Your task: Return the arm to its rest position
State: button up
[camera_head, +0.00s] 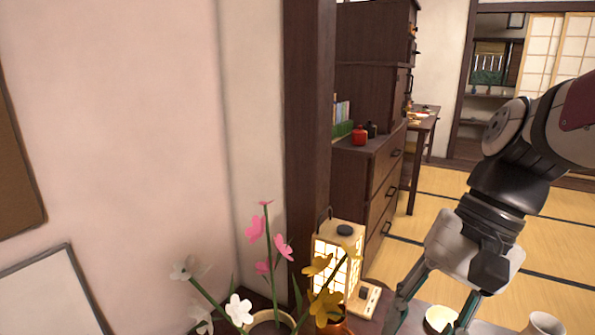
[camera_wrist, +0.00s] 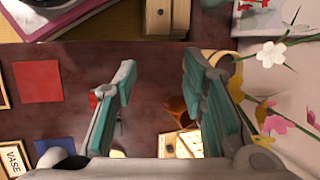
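My gripper (camera_head: 431,318) hangs at the lower right of the head view, pointing down over the dark table. Its two fingers are spread apart, and the fingertips run to the bottom edge of the picture. My arm is raised and bent at the right of the head view.
A lit lantern (camera_head: 338,255), pink flowers (camera_head: 257,228), white flowers (camera_head: 238,309) and yellow flowers (camera_head: 325,303) stand left of the gripper. A drawer chest (camera_head: 367,175) stands behind. Tatami floor (camera_head: 555,240) lies open beyond.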

jog(key=s+d+f+n+t+h, duration=0.1)
jog(key=s+d+n+h, duration=0.15)
jog(key=s, duration=0.45)
jog(key=s+d+f+n+t+h, duration=0.1)
jog(key=s+d+n+h, duration=0.15)
jog(key=s, duration=0.45)
notch_tip(320, 180, up, 34)
jog(key=t+p, duration=0.3)
jog(key=p, duration=2.8)
jog(key=shift+f+t+y+p, duration=0.15)
jog(key=shift+t+y+p, duration=0.15)
jog(key=shift+p, duration=0.05)
jog(key=shift+w, duration=0.1)
